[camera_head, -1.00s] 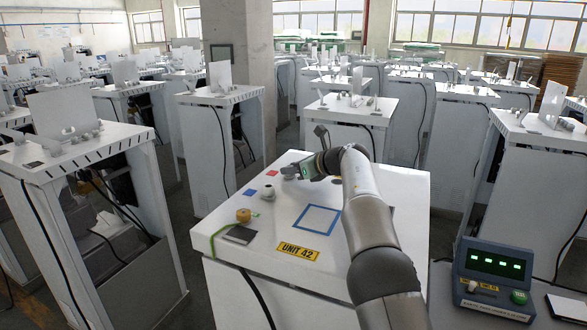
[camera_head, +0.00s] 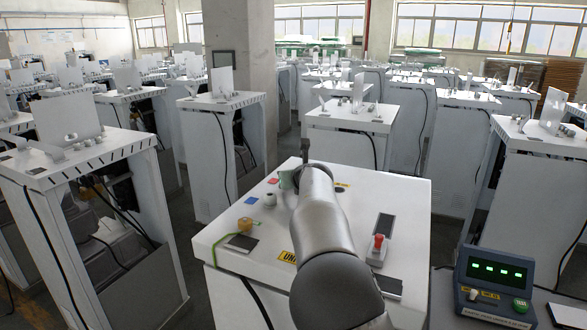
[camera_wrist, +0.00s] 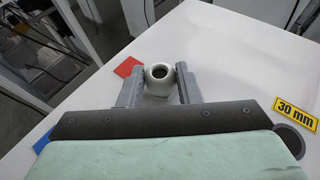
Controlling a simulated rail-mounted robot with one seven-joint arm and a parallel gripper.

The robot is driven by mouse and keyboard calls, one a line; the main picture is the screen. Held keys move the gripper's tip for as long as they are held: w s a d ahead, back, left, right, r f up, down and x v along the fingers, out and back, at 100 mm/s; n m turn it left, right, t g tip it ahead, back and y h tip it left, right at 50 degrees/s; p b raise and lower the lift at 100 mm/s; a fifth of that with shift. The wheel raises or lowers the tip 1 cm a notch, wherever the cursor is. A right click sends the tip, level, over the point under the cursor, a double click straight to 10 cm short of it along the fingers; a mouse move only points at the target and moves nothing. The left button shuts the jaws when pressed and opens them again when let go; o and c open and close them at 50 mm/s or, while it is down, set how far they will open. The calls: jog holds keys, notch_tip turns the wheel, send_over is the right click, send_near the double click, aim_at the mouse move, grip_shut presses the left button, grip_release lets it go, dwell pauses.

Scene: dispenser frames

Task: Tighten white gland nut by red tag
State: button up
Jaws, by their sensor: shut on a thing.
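The white gland nut (camera_wrist: 161,74), round with a dark central hole, sits between my gripper's (camera_wrist: 163,80) two grey fingers in the wrist view. The fingers are shut on it, one on each side. The red tag (camera_wrist: 128,66) lies flat just left of the nut. In the head view the red tag (camera_head: 272,181) shows beside my gripper (camera_head: 287,181), which is low over the cabinet top; the held nut is hidden there. How far the nut is screwed in cannot be told.
Another white fitting (camera_head: 269,199) stands near the blue tag (camera_head: 251,200). A red button (camera_head: 377,243) is at right. A "30 mm" label (camera_wrist: 295,112) lies right of the nut.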

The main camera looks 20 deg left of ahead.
jog(key=shift+s+a+r+m+t+h+p, duration=0.1)
jog(key=shift+m+t+h+p, duration=0.35)
jog(key=shift+m+h+p, duration=0.6)
jog(key=shift+a+r+m+t+h+p, duration=0.1)
jog(key=shift+m+t+h+p, duration=0.45)
jog(key=shift+p, duration=0.9)
jog(key=shift+f+m+h, duration=0.15)
jog(key=shift+m+h, duration=0.15)
jog(key=shift+h, duration=0.1)
jog(key=o, duration=1)
jog(key=b+v, duration=0.1)
jog(key=v, duration=1.5)
jog(key=shift+s, duration=0.2)
jog(key=shift+s+d+r, duration=0.2)
jog(key=shift+s+d, duration=0.05)
jog(key=shift+s, duration=0.2)
